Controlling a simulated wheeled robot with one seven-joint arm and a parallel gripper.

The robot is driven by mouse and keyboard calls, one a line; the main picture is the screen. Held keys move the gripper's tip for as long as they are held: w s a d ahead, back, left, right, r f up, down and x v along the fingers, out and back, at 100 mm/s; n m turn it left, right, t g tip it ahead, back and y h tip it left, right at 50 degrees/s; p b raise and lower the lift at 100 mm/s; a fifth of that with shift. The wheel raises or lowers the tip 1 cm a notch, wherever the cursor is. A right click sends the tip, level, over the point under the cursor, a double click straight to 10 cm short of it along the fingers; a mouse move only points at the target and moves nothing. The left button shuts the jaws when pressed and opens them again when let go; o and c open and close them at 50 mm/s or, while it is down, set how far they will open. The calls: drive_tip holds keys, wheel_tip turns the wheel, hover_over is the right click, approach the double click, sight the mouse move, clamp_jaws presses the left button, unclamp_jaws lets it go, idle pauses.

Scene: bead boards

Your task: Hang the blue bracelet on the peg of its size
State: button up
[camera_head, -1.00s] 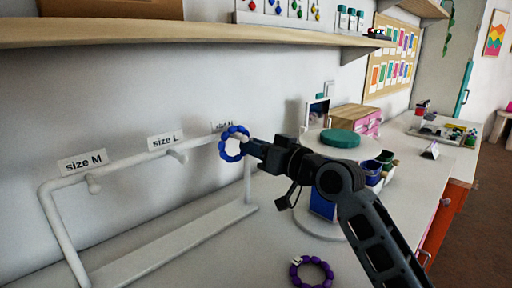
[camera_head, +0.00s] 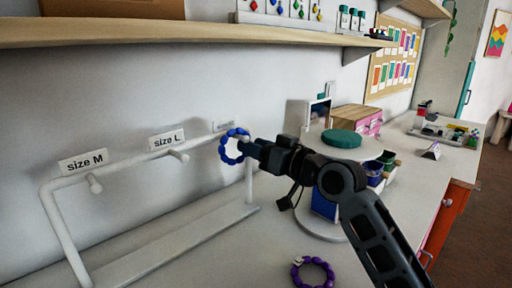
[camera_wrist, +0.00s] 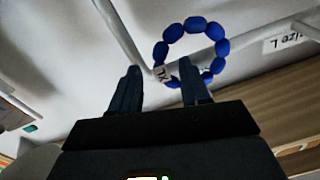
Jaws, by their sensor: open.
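The blue beaded bracelet (camera_head: 223,153) is at the right end of the white rack (camera_head: 125,171), below the third size label (camera_head: 226,126), which is partly hidden. In the wrist view the bracelet (camera_wrist: 161,50) is a ring just beyond my fingertips, with a small white tag (camera_wrist: 163,73) that seems to read XL upside down. My gripper (camera_wrist: 160,82) is open, its right finger close to the beads. I cannot tell whether the ring is around the right peg. The size M peg (camera_head: 95,185) and size L peg (camera_head: 180,156) are bare.
A purple bracelet (camera_head: 330,272) lies on the table in front of the rack. A round stand (camera_head: 325,229) with cups and a green-topped item (camera_head: 343,139) is behind my arm. A wooden shelf (camera_head: 200,33) runs above the rack.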

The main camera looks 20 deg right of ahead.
drive_tip(key=shift+a, duration=0.1)
drive_tip(key=b+v, duration=0.2)
drive_tip(key=v, duration=0.6)
